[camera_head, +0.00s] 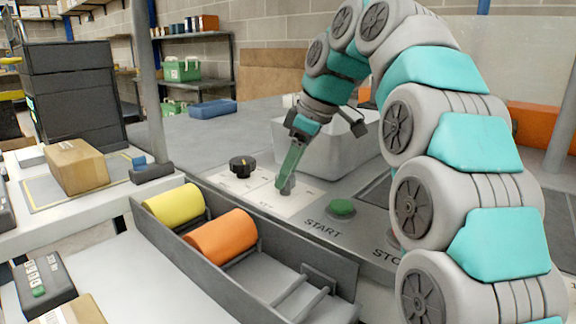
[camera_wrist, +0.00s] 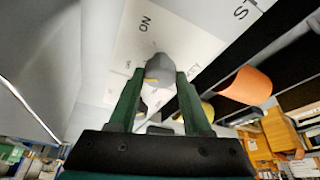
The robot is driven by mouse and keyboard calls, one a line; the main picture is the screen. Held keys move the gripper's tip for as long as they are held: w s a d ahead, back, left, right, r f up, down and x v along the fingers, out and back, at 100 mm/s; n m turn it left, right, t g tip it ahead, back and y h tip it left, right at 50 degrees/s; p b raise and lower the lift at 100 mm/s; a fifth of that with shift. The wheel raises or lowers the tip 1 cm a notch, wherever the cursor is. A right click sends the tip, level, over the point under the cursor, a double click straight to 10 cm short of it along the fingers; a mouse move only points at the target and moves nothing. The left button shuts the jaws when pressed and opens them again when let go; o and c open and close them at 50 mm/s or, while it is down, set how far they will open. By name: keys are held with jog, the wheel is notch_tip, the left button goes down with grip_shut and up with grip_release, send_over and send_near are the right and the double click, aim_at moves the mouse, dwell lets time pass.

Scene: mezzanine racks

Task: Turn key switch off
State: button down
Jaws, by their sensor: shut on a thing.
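The key switch (camera_head: 286,189) is a small grey knob on a pale label plate marked KEY, on the grey control panel (camera_head: 322,232). My gripper (camera_head: 285,180) reaches down to it with green fingers and is shut on it. In the wrist view the grey key switch (camera_wrist: 160,67), with a small yellow mark, sits between the fingertips of my gripper (camera_wrist: 158,78). ON is printed on the plate (camera_wrist: 185,40) above the knob; the other wording is partly covered or too small to read.
A black rotary knob (camera_head: 242,166) stands left of the key switch. A green START button (camera_head: 342,208) is to its right; the STOP button is mostly hidden behind my arm. A grey bin (camera_head: 335,140) stands behind. Yellow (camera_head: 174,205) and orange (camera_head: 222,237) rolls lie in front.

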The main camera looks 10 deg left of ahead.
jog(key=shift+n, duration=0.3)
jog(key=shift+c, duration=1.7)
grip_release()
jog(key=shift+r, duration=0.1)
